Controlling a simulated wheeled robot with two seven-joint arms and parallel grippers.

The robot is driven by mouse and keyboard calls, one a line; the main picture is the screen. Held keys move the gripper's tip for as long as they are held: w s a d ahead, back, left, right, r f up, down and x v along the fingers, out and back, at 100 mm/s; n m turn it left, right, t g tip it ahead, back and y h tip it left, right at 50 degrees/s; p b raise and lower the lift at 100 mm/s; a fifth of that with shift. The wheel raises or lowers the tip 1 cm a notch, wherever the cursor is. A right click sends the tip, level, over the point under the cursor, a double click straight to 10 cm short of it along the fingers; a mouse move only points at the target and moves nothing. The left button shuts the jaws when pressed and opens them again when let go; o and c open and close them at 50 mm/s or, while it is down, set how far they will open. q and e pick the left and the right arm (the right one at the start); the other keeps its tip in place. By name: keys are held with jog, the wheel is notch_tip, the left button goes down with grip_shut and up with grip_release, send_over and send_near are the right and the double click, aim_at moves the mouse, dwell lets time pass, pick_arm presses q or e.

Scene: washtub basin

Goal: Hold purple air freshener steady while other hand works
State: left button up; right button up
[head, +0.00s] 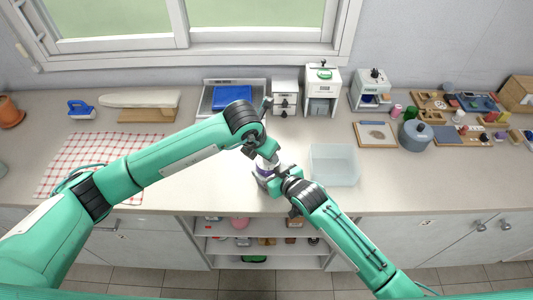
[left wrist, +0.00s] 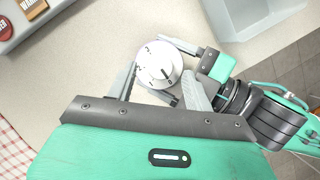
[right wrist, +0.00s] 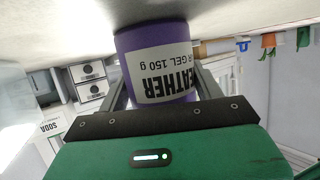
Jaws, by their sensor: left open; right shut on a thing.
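The purple air freshener (right wrist: 124,46) has a white label with dark lettering and fills the middle of the right wrist view. My right gripper (right wrist: 162,88) is shut around its sides. In the head view the air freshener (head: 263,170) shows only as a small purple and white patch between my two grippers, near the counter's front. Its round white top (left wrist: 158,64) with dial-like marks shows in the left wrist view. My left gripper (left wrist: 160,85) is open above it, with one finger on each side of the top. I cannot tell whether those fingers touch it.
A clear, pale bin (head: 334,166) stands just right of my right gripper. A red checked cloth (head: 95,163) lies on the left. Behind are a tray with a blue item (head: 232,97) and small white appliances (head: 322,92). The counter's front edge is close.

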pick_arm(q)
jog(key=v, duration=0.9)
jog(key=shift+r, duration=0.4)
jog(key=shift+s+a, duration=0.15)
pick_arm(e)
jog(key=o, duration=1.2)
